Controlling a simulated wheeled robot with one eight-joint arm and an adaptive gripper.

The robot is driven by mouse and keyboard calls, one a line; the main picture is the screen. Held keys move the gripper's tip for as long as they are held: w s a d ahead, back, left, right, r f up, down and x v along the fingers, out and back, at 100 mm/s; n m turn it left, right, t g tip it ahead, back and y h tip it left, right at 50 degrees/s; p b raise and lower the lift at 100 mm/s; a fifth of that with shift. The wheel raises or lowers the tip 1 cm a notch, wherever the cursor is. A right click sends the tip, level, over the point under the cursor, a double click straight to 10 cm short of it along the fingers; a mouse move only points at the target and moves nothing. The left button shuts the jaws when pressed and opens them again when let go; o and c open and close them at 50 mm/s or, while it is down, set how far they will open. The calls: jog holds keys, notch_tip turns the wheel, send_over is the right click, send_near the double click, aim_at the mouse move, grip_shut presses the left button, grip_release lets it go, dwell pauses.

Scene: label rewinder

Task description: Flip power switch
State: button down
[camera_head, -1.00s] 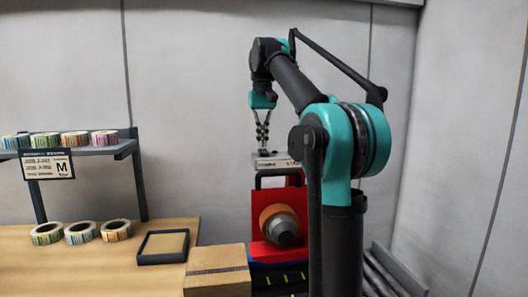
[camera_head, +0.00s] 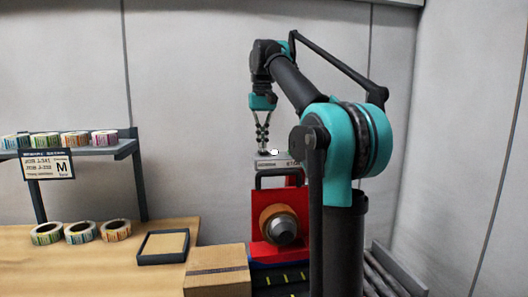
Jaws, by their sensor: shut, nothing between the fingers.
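The red label rewinder (camera_head: 259,225) stands right of the table, with a dark and orange-brown roll on a grey cone hub (camera_head: 284,228) on its front. A light grey control box (camera_head: 270,164) sits on top of it. A small white knob-like part (camera_head: 274,152) shows on the box's top; I cannot tell for sure that it is the power switch. My gripper (camera_head: 263,150) is shut and empty, pointing down, its tips at the top of the box just left of the white part. Whether they touch is too small to tell.
A shelf (camera_head: 100,149) above holds more rolls and a sign (camera_head: 48,165). Grey rollers (camera_head: 386,272) lie at lower right.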

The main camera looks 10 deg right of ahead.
jog(key=shift+r, duration=3.25)
